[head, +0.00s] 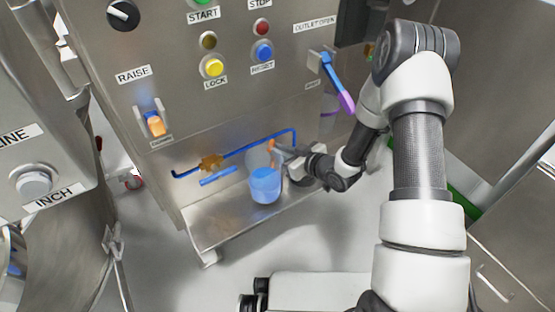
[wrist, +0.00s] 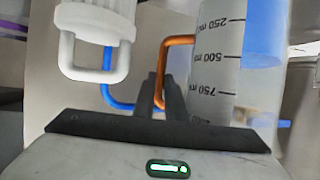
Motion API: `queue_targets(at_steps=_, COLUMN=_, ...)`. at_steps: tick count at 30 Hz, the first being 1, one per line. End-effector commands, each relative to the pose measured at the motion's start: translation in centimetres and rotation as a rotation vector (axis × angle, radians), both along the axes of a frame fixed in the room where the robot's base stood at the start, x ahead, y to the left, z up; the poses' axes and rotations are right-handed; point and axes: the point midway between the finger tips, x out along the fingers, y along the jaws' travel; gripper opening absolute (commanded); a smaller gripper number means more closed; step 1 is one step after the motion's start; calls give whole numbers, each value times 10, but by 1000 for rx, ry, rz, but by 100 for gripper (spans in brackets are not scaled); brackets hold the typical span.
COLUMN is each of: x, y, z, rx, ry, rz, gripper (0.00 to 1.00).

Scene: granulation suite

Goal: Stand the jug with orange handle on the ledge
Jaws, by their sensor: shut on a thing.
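The jug with orange handle (head: 265,187) is clear, with blue liquid in its lower part. In the head view it looks about upright over the steel ledge (head: 218,232); I cannot tell whether its base touches. My gripper (head: 283,158) comes in from the right and is shut on the orange handle. In the wrist view the fingers (wrist: 163,97) close on the handle (wrist: 179,42), beside the jug's printed scale (wrist: 214,60). My gripper hides part of the handle in the head view.
A white ribbed thing with a loop handle (wrist: 94,55) is close beside my fingers in the wrist view. A blue pipe (head: 245,150) with a brass-coloured valve (head: 211,163) runs behind the jug. A blue-purple lever (head: 337,82) hangs above right. The ledge's left part is bare.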

Motion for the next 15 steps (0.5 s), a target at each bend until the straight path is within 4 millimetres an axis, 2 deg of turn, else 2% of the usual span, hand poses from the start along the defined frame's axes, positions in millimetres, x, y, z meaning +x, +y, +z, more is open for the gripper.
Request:
queue_targets(at_steps=1, x=0, y=0, z=-10, rx=2, ry=1, rz=0, gripper=0)
queue_targets(at_steps=5, x=0, y=0, z=-27, rx=3, ry=1, rz=-1, gripper=0)
queue_targets(at_steps=15, x=0, y=0, z=-29, rx=2, ry=0, rz=-2, gripper=0)
